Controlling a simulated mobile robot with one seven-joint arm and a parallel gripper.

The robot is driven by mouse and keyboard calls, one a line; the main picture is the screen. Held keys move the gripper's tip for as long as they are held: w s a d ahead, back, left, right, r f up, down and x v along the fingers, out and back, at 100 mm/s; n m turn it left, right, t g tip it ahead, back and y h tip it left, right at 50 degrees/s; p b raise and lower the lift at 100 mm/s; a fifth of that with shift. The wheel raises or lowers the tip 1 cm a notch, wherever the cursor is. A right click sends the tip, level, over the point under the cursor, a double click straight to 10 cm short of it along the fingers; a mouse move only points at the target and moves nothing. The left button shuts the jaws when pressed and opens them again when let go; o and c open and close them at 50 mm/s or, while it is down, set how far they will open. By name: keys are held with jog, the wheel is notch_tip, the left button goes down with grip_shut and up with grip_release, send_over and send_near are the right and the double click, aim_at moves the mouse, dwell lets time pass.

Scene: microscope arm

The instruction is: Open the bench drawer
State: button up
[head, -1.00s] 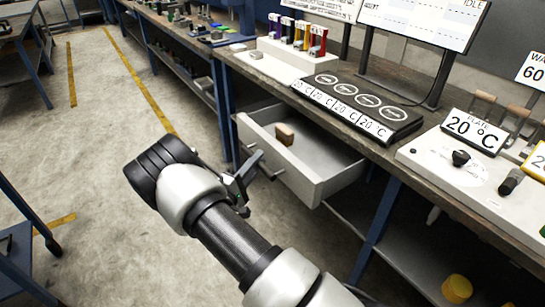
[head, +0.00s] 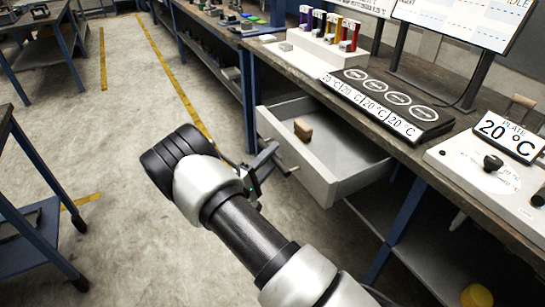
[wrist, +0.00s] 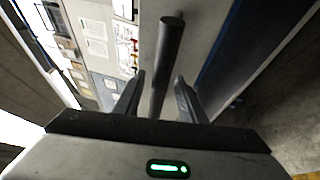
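The bench drawer (head: 335,187) is white and stands pulled out from under the bench top, its inside showing. A small brown block (head: 303,130) sits in it. Its dark bar handle (head: 288,168) stands off the drawer front. My gripper (head: 270,164) is at the handle, in front of the drawer. In the wrist view the handle (wrist: 168,50) runs between the two fingers of my gripper (wrist: 160,78), with a gap showing on each side. The fingers are open around the bar, not visibly pressing on it.
The bench top (head: 300,75) carries a dark four-ring heater plate (head: 386,100), a rack of coloured tubes (head: 330,35) and a white plate device (head: 490,165). A blue bench leg (head: 400,225) stands right of the drawer. Clear floor (head: 140,110) lies to the left.

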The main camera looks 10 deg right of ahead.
jog(key=shift+a, duration=0.1)
jog(key=v, duration=1.7)
jog(key=shift+p, duration=0.45)
jog(key=shift+s+f, duration=0.1)
